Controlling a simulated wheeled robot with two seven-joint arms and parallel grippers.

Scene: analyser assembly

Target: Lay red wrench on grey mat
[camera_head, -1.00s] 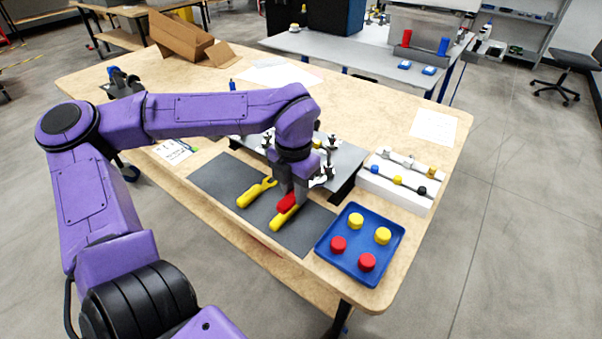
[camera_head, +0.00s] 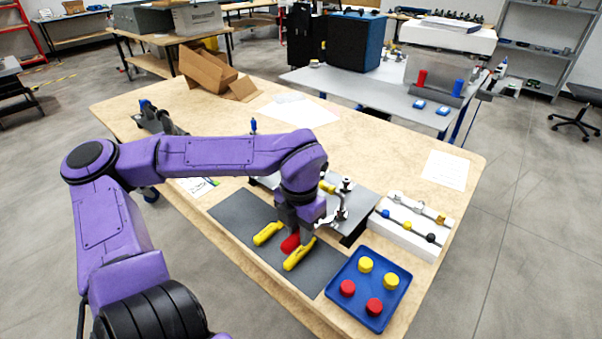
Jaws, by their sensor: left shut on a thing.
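The grey mat (camera_head: 240,216) lies flat along the near edge of the wooden table. Two yellow tools lie on it: a left yellow one (camera_head: 268,233) and a right yellow one (camera_head: 299,256). The red wrench (camera_head: 290,243) shows only as a short red handle between them, low over the mat; I cannot tell whether it touches the mat. My left gripper (camera_head: 294,232) points down over the mat and is shut on the red wrench. The gripper hides the wrench's far part. My right gripper is not in view.
A blue tray (camera_head: 345,272) with red and yellow caps stands right of the mat. Behind the mat is a grey plate (camera_head: 362,204) with metal fittings. A white rack (camera_head: 405,238) holds tools with coloured knobs. The mat's left part is bare.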

